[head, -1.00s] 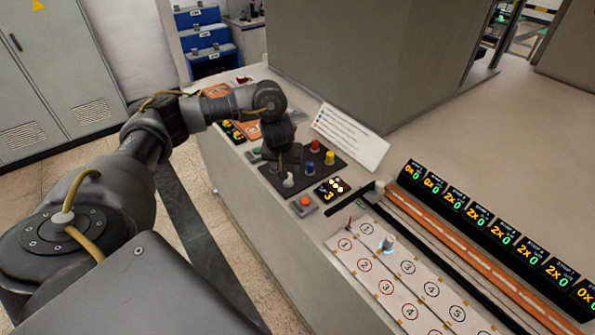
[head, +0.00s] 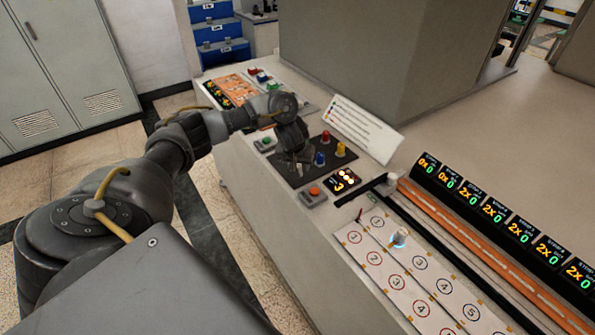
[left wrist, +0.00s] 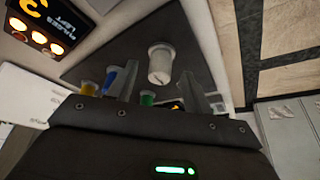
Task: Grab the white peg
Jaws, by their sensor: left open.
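The white peg (left wrist: 161,63) stands on the dark pegboard (left wrist: 100,45) in the left wrist view. It shows just beyond and between the two fingers of my left gripper (left wrist: 160,85), which is open and empty. In the head view my left gripper (head: 297,165) points down over the left part of the pegboard (head: 322,166) and mostly hides the white peg. Red, blue and yellow pegs stand to its right. Blue (left wrist: 112,78), yellow (left wrist: 88,88) and green (left wrist: 147,98) pegs show behind the fingers in the wrist view. My right gripper is not in view.
An orange button box (head: 314,194) and a lit counter (head: 343,181) sit in front of the pegboard. A sloped instruction card (head: 360,130) stands behind it. A white cylinder (head: 400,237) with a blue glow stands on the numbered strips. A row of displays (head: 495,210) lies right.

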